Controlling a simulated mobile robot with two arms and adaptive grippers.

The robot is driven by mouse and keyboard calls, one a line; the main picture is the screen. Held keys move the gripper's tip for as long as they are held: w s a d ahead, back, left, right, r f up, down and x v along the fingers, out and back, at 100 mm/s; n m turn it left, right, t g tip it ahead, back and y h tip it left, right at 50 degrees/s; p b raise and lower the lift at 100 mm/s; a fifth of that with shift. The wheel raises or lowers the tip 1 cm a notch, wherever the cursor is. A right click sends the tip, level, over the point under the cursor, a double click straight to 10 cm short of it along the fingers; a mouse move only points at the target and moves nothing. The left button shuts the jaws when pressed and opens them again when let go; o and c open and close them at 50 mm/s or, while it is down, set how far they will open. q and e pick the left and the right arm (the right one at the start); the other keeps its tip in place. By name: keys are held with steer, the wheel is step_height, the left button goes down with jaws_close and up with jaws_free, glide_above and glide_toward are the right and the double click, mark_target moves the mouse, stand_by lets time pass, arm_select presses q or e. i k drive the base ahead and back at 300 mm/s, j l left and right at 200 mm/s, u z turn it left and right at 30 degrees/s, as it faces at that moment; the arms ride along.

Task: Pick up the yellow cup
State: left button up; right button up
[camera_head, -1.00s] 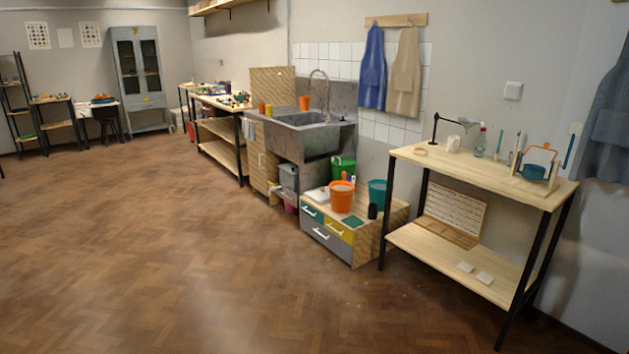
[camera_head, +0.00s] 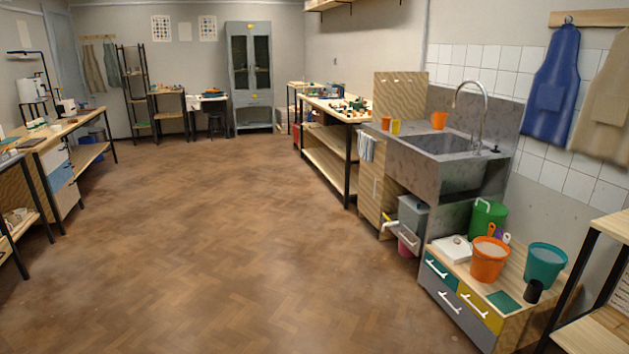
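A small yellow cup (camera_head: 395,127) stands on the counter at the left of the sink (camera_head: 440,145). An orange cup (camera_head: 386,123) stands just to its left. A larger orange vessel (camera_head: 439,120) stands farther right, behind the basin. Neither of my grippers shows in the head view, and nothing is seen touching the yellow cup.
A low drawer cabinet (camera_head: 462,313) with an orange bucket (camera_head: 488,260) and a teal bucket (camera_head: 544,264) stands at the front right. A long workbench (camera_head: 335,108) runs beyond the sink. Tables line the left wall. The wooden floor (camera_head: 240,230) between is clear.

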mark_target(395, 123)
steer(key=i, duration=1.95)
steer(key=i+j+z, duration=0.1)
steer(key=i+z, duration=0.15)
steer(key=i, duration=0.3)
steer(key=i+j+z, duration=0.25)
steer(key=i, duration=0.25)
steer(key=i+j+z, duration=0.25)
steer(key=i, duration=0.25)
steer(key=i+j+z, duration=0.25)
steer(key=i, duration=0.25)
